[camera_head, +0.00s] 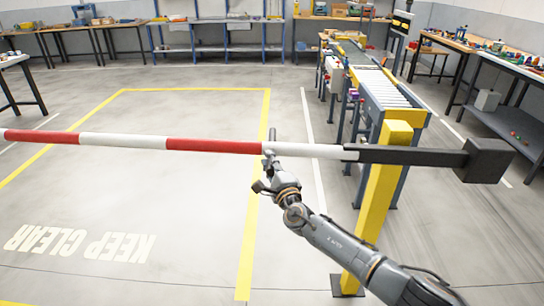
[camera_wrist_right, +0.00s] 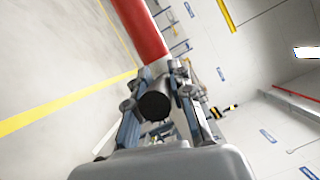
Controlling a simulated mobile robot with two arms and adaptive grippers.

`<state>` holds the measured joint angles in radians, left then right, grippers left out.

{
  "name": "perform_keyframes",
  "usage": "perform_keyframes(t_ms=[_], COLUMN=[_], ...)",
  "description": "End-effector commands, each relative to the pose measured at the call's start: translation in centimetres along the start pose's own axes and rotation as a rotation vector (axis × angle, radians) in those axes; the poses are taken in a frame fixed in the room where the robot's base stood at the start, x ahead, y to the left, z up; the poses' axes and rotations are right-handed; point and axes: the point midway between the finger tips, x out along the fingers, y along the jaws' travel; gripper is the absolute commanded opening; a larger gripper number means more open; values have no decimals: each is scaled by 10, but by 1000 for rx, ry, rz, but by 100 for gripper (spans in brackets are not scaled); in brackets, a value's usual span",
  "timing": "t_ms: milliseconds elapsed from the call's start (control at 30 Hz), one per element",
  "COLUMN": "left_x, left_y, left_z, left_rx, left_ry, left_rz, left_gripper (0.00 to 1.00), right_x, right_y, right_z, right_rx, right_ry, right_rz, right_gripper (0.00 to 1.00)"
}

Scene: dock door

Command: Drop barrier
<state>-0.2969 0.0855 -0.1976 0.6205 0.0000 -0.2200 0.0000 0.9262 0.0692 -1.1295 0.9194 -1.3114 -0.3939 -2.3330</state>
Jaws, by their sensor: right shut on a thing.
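The barrier (camera_head: 215,146) is a long red and white boom, nearly level across the head view. Its dark right end carries a black block (camera_head: 484,160), and it crosses a yellow post (camera_head: 378,195). My right gripper (camera_head: 268,153) is at the boom, where a red band meets a white one. In the right wrist view the gripper (camera_wrist_right: 160,98) is closed around a dark round-ended piece (camera_wrist_right: 154,106), with the red boom (camera_wrist_right: 143,28) just beyond. A short dark bar stands above the boom there. My left gripper is not in view.
A roller conveyor (camera_head: 390,92) stands behind the post. Workbenches (camera_head: 215,22) line the back wall, and another bench (camera_head: 500,68) is at the right. The yellow-outlined floor area marked KEEP CLEAR (camera_head: 80,243) is empty below the boom.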

Motion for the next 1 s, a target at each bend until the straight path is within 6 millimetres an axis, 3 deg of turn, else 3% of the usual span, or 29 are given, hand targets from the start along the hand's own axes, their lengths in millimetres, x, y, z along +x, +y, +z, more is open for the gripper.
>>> perform_keyframes(t_ms=[300,633,667,767,1000], left_x=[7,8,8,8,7], left_y=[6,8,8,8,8], left_z=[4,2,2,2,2], left_rx=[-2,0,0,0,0], left_ry=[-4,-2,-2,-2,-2], left_rz=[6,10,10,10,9], left_gripper=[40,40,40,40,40], right_x=[-6,-6,-6,-6,-5], right_y=[30,33,33,32,28], right_z=[-14,-16,-16,-15,-12], right_rx=[-56,-56,-56,-56,-55], right_ry=[13,14,14,14,9], right_rz=[35,40,40,40,33], right_gripper=[0,0,23,44,45])
